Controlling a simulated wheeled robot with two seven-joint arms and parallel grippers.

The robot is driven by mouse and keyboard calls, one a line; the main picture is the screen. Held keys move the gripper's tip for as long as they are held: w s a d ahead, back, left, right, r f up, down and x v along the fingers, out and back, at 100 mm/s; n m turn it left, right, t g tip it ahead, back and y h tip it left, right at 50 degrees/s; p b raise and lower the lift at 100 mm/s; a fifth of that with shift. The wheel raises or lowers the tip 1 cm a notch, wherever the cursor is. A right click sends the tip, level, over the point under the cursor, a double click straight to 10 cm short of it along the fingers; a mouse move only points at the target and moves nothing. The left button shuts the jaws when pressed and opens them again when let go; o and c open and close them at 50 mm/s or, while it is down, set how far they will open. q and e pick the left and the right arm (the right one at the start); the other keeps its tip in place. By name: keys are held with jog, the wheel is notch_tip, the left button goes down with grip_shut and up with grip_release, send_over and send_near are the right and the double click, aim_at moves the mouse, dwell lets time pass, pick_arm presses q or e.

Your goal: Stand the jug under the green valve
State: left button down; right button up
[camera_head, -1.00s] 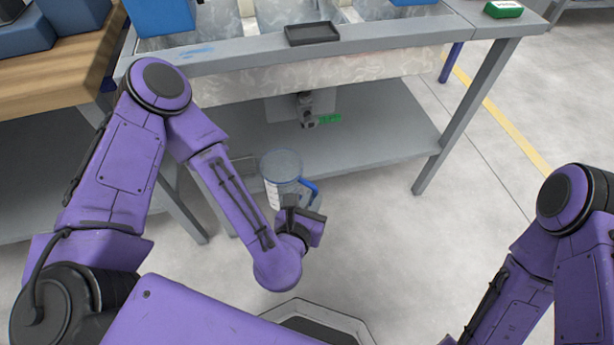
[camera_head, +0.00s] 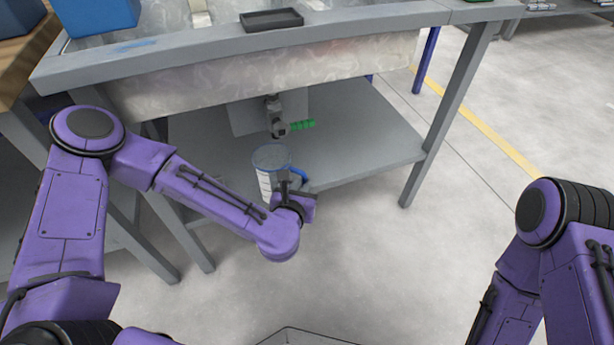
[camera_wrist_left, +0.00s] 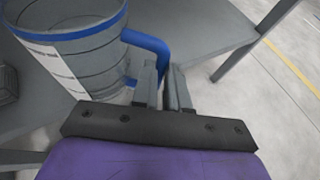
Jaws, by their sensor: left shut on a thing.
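The jug (camera_head: 268,163) is a clear cylinder with a blue handle (camera_head: 301,176). It is upright at the front of the lower shelf, nearer to me than the valve. My left gripper (camera_head: 289,184) is shut on the handle; in the left wrist view its fingers (camera_wrist_left: 166,92) are at the blue handle (camera_wrist_left: 150,42) beside the jug body (camera_wrist_left: 75,50). I cannot tell whether the jug's bottom touches the shelf. The green valve (camera_head: 302,125) hangs below the sink, behind and slightly above the jug. Only my right arm shows at the right; its gripper is out of view.
The lower shelf (camera_head: 365,140) has free room to the right of the jug. The sink bench's front edge (camera_head: 200,63) runs above the valve, with a black tray (camera_head: 271,19) on it. A bench leg (camera_head: 447,110) stands at the right.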

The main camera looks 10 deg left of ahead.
pick_arm(q)
jog(key=w, duration=0.1)
jog(key=w+b, duration=0.1)
jog(key=w, duration=0.2)
jog(key=shift+w+f, duration=0.3)
jog(key=shift+w, duration=0.05)
jog(key=shift+f+b, duration=0.1)
jog(key=shift+b, duration=0.2)
jog(key=c, duration=1.6)
grip_release()
jog(key=shift+f, duration=0.1)
jog(key=o, duration=0.5)
jog(key=shift+c, duration=0.2)
